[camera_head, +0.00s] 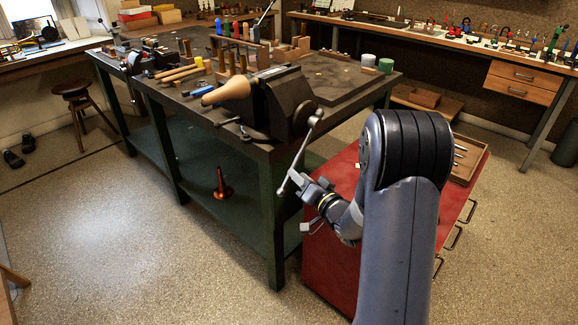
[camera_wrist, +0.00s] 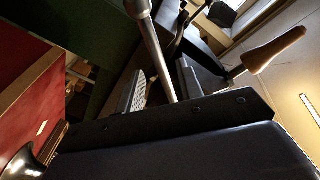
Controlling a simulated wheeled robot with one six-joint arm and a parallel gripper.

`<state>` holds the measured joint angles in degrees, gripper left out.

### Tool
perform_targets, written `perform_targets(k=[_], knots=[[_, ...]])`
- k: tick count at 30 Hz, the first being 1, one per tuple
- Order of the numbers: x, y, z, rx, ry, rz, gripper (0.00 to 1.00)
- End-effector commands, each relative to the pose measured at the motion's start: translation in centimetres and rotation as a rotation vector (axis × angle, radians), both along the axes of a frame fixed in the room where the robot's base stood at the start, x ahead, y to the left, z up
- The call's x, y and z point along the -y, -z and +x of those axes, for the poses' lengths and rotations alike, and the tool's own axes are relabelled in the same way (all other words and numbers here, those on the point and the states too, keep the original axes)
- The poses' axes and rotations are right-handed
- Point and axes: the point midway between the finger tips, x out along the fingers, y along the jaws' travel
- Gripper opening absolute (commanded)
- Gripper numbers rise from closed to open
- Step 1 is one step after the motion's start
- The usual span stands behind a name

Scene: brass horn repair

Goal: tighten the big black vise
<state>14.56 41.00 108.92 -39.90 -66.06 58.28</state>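The big black vise (camera_head: 288,98) is mounted at the near corner of the green workbench, with a tan wooden cone-shaped piece at its jaws. Its metal handle bar (camera_head: 304,144) hangs steeply tilted, from upper right to lower left. My gripper (camera_head: 300,184) is at the lower part of this bar. In the wrist view the bar (camera_wrist: 157,50) runs down between the two fingers of my gripper (camera_wrist: 160,88). The fingers look apart, with a gap beside the bar. Whether one finger touches it is unclear.
A red cabinet (camera_head: 335,225) stands below and right of the vise, close to my arm, with a wooden tray on top. A reddish flared object (camera_head: 222,184) stands on the bench's lower shelf. Tools crowd the workbench top (camera_head: 345,82). The floor at left is open.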

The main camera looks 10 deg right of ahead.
Motion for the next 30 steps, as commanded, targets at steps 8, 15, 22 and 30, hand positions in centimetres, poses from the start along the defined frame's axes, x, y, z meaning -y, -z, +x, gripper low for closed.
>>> perform_targets(k=[8,15,22,30], knots=[[-1.8,0.0,4.4,0.0,-0.001,0.0,0.35],[-2.3,0.0,5.7,0.0,0.0,0.001,0.35],[-2.3,0.0,5.7,-0.001,0.001,0.001,0.35],[-2.3,0.0,5.7,0.0,0.0,0.001,0.13]])
